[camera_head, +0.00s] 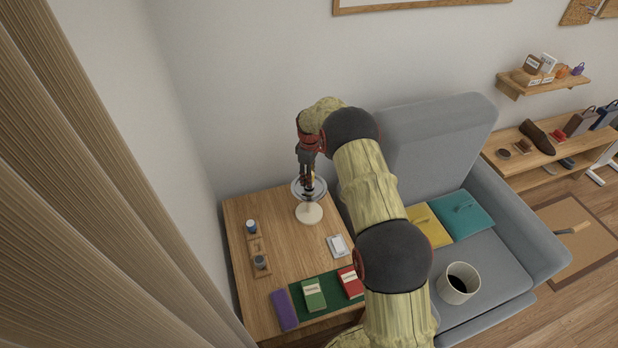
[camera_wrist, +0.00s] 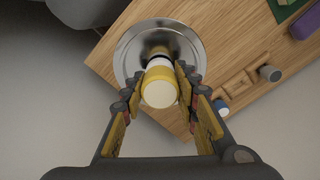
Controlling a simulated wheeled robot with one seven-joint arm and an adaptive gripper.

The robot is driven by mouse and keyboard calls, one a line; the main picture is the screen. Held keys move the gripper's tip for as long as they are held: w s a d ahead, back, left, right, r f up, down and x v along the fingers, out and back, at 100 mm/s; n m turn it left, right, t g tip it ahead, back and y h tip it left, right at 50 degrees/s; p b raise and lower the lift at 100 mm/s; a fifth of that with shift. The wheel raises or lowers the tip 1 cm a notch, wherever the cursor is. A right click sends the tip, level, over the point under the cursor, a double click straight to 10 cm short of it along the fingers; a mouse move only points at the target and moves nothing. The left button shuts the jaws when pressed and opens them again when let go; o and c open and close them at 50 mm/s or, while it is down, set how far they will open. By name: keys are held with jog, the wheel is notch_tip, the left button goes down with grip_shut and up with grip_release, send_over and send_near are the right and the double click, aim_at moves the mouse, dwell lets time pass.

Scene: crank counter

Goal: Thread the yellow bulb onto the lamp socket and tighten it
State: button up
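The lamp (camera_head: 309,212) stands on the wooden table with a white round foot. Its round metal shade (camera_wrist: 128,53) surrounds the socket, which is mostly hidden behind the bulb. My gripper (camera_wrist: 159,78) points down into the shade, with one finger on each side of the bulb, and looks shut on it. The bulb is in line with the socket; how far it is threaded cannot be seen.
The wooden table (camera_head: 285,252) holds small blue-topped pieces (camera_head: 251,227), a white tile (camera_head: 337,246), a green book (camera_head: 313,295), a red book (camera_head: 350,282) and a purple block (camera_head: 285,310). A grey sofa (camera_head: 436,151) stands to the right. A wall is close behind the lamp.

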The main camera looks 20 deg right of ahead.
jog(key=o, duration=0.5)
jog(key=o, duration=0.3)
jog(key=shift+r, duration=0.1)
notch_tip(320, 180, up, 12)
jog(key=shift+f, duration=0.1)
dwell(0.6)
